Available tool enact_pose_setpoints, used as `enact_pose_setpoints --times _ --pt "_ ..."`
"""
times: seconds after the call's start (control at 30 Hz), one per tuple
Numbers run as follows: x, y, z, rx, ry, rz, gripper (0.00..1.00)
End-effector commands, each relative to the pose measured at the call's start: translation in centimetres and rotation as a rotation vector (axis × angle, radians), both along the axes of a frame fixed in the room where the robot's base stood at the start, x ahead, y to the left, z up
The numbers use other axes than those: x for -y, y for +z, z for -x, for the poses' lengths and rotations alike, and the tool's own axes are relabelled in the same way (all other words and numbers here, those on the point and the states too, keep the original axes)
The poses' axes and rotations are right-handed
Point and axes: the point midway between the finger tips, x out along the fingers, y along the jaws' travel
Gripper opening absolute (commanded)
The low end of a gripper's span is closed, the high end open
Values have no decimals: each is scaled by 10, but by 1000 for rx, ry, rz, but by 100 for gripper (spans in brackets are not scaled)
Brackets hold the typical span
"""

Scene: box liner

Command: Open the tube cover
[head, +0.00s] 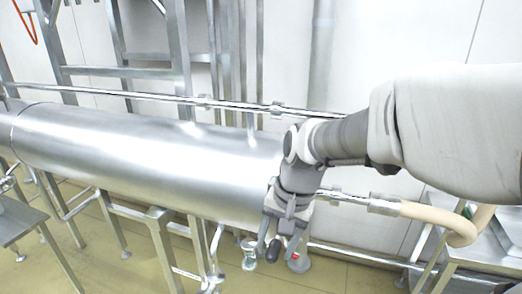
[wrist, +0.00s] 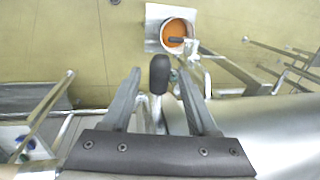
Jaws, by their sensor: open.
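The steel tube (head: 150,155) is a long shiny cylinder lying across the head view. Its curved side also shows at the lower right of the wrist view (wrist: 275,135). My gripper (head: 278,240) is at the tube's right end, pointing down. A black knob (head: 273,250) on a thin metal rod shows beside the fingers. In the wrist view, the knob (wrist: 159,73) stands between the two spread fingers of my gripper (wrist: 159,82), with gaps on both sides. The fingers are open. My arm and gripper hide the tube's right end, and I cannot make out the cover's edge.
A steel pipe (head: 150,97) runs behind the tube, with a frame (head: 175,50) at the wall. A beige hose (head: 440,230) curves at the right. A steel table (head: 15,220) stands at left. A round orange-centred fixture (wrist: 173,32) is below the gripper.

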Motion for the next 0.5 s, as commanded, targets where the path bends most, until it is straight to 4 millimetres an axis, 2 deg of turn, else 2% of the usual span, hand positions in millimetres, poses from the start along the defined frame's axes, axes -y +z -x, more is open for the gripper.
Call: enact_pose_setpoints --times 0.37,0.5 --pt "-1 -6 0 0 0 0 59" --pt "-1 -6 0 0 0 0 34"
